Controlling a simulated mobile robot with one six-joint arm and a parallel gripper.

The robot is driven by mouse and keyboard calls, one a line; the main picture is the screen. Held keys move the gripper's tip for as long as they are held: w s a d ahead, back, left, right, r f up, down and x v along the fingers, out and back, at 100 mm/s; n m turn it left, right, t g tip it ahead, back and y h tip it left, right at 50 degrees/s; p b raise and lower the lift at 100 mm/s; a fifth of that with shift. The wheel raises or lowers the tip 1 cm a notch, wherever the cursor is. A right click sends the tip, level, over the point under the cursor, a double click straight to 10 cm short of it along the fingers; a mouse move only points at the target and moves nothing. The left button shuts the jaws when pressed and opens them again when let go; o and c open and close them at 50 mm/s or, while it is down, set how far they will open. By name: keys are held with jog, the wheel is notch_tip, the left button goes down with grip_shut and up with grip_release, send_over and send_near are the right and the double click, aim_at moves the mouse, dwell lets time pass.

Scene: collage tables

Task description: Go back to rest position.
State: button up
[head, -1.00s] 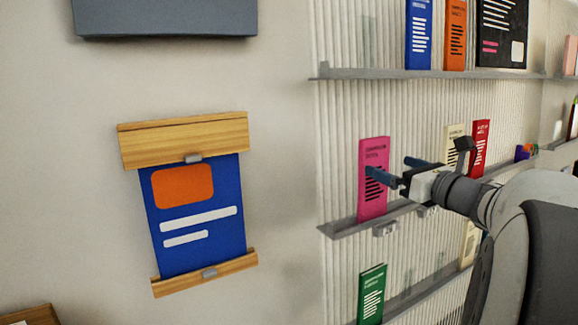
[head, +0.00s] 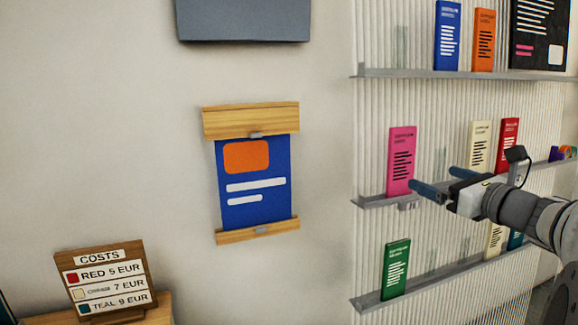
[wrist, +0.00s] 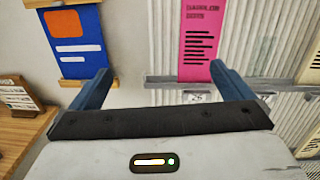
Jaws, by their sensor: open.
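My gripper (head: 438,182) is at the right in the head view, in front of the shelf wall. Its two blue fingers are apart with nothing between them. A pink booklet (head: 402,160) stands upright on the middle shelf, just behind and above the fingers in the picture. In the wrist view my gripper (wrist: 160,82) also shows open and empty, with the pink booklet (wrist: 201,40) beyond the right finger, clear of it.
Shelves (head: 455,74) hold several booklets, including a green one (head: 396,268) low down. A blue poster (head: 252,180) hangs on the wall left of my gripper. A costs sign (head: 108,279) stands on a wooden surface at lower left. A grey panel (head: 243,20) is above.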

jog(key=s+a+f+n+g, duration=0.5)
jog(key=a+f+n, duration=0.2)
jog(key=a+n, duration=0.1)
jog(key=s+a+f+n+g, duration=0.5)
jog(key=a+f+n, duration=0.2)
jog(key=a+f, duration=0.15)
jog(key=s+f+n+g+h, duration=0.1)
jog(key=s+f+n+h, duration=0.2)
jog(key=s+n, duration=0.2)
jog(key=s+d+f+n+g+h, duration=0.1)
jog(key=s+f+n+g+h, duration=0.1)
jog(key=n, duration=0.8)
jog(key=s+f+h, duration=0.1)
jog(key=s+f, duration=0.1)
jog(key=s, duration=0.1)
jog(key=shift+s+f+n+h, duration=0.25)
jog(key=shift+s+n+h, duration=0.05)
jog(key=shift+s+h, duration=0.1)
jog(key=shift+c, duration=0.4)
